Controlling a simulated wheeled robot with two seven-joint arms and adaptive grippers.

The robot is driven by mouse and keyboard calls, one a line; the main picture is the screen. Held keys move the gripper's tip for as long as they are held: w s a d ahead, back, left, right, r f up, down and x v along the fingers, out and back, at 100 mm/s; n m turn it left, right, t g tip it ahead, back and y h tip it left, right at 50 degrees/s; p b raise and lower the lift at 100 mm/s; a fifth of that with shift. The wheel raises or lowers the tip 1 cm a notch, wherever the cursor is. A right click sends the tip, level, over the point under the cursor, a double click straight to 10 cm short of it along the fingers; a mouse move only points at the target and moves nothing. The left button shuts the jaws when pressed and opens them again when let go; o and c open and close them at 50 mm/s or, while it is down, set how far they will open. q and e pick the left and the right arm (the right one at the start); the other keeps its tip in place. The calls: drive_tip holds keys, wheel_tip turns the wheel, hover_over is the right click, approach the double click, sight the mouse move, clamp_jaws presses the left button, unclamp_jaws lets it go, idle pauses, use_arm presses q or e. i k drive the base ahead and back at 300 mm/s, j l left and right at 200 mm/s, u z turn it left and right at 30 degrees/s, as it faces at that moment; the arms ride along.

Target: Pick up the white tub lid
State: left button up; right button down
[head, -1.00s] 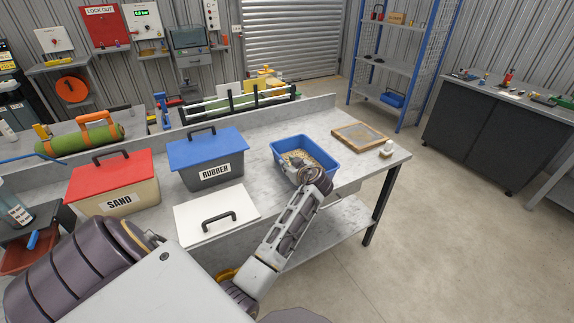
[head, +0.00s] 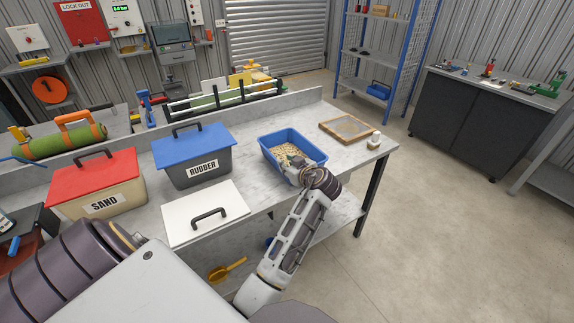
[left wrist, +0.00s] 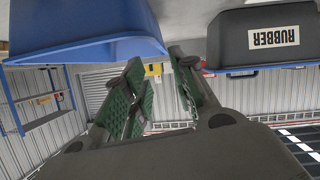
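The white tub lid (head: 180,221) lies flat at the front edge of the workbench, with a dark handle (head: 209,216) on top. The lid does not show there.
The blue tub (head: 265,151) holds pale granules. The RUBBER box (head: 190,174) and SAND box (head: 100,180) stand behind and left of the lid. A framed sieve (head: 347,128) and small bottle (head: 374,141) are at the right end. A yellow scoop (head: 226,269) shows below.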

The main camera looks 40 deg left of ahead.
sight(188, 218)
drive_tip(key=u, duration=2.05)
